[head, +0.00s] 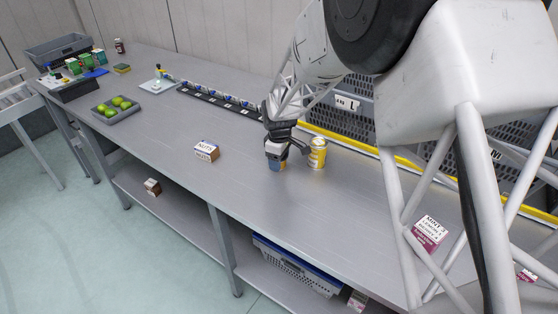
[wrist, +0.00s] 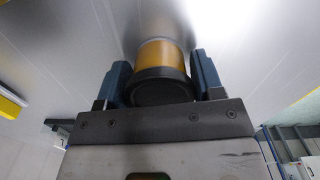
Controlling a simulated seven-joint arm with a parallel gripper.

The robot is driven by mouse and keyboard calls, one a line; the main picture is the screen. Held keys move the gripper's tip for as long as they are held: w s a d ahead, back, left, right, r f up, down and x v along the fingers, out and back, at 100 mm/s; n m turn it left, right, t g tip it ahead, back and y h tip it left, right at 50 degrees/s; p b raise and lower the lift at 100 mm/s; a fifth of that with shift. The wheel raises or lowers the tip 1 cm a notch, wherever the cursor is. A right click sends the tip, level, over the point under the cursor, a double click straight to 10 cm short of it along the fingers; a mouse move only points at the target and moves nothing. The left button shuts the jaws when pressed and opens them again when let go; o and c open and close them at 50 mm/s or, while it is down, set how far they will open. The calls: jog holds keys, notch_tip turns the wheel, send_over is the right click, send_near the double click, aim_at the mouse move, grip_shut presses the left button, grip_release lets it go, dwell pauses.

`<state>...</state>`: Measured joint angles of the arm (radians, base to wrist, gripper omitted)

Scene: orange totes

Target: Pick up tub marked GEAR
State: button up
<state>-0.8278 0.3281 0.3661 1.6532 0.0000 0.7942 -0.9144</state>
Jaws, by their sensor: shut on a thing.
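An orange-yellow tub with a dark round lid (wrist: 162,62) sits between the two blue fingers of my gripper (wrist: 162,80) in the wrist view. My gripper is shut on it, with a finger on either side. In the head view my gripper (head: 277,160) is low over the grey bench, and the fingers hide most of the tub. No marking on the tub can be read, so I cannot tell whether it says GEAR. I cannot tell whether its base touches the bench.
A yellow can (head: 317,153) stands close to the right of my gripper. A NUTS box (head: 206,151) is to the left. A black rack (head: 222,100) with several items runs behind. A MINT box (head: 429,233) shows at right. The bench (head: 245,215) in front is clear.

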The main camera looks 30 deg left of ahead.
jog(key=shift+r, duration=0.7)
notch_tip(320, 180, up, 2)
jog(key=shift+r, duration=0.1)
jog(key=s+d, duration=0.3)
jog(key=d, duration=0.1)
jog(key=s+d+r, duration=0.1)
jog(key=s+d, duration=0.2)
jog(key=s, duration=0.1)
jog(key=s+d, duration=0.4)
jog(key=shift+d+r, duration=0.2)
jog(key=shift+d, duration=0.1)
jog(key=shift+a, duration=0.1)
